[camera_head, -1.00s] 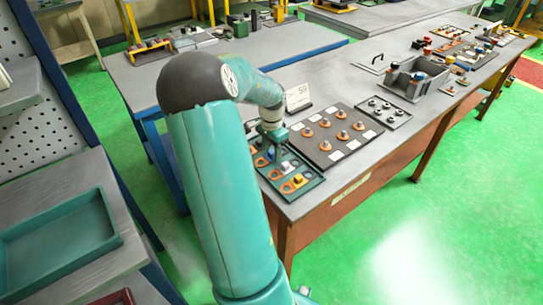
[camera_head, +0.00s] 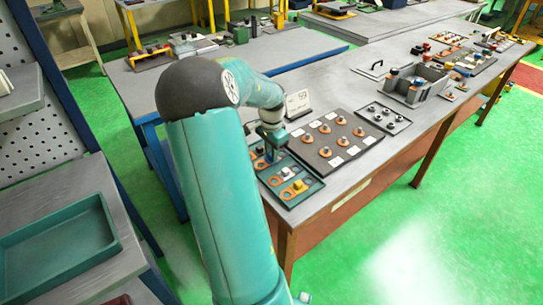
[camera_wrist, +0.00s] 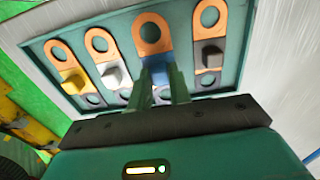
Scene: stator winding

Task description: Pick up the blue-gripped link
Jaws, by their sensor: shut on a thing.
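The blue-gripped link is an orange plate with a ring-shaped end (camera_wrist: 152,35) and a blue block (camera_wrist: 160,73). It appears to lie in the teal tray (camera_head: 311,191), whose rim also shows in the wrist view (camera_wrist: 95,25). My gripper (camera_wrist: 164,85) is shut on the blue block, one finger on each side. In the head view my gripper (camera_head: 271,152) reaches down over the tray's far left part.
A dark board with several orange-based pegs (camera_head: 332,138) lies right of the tray. A small sign (camera_head: 297,104) stands behind it. Farther along are a smaller dark tray (camera_head: 383,117) and a grey bin (camera_head: 415,85). The bench front edge is close to the tray.

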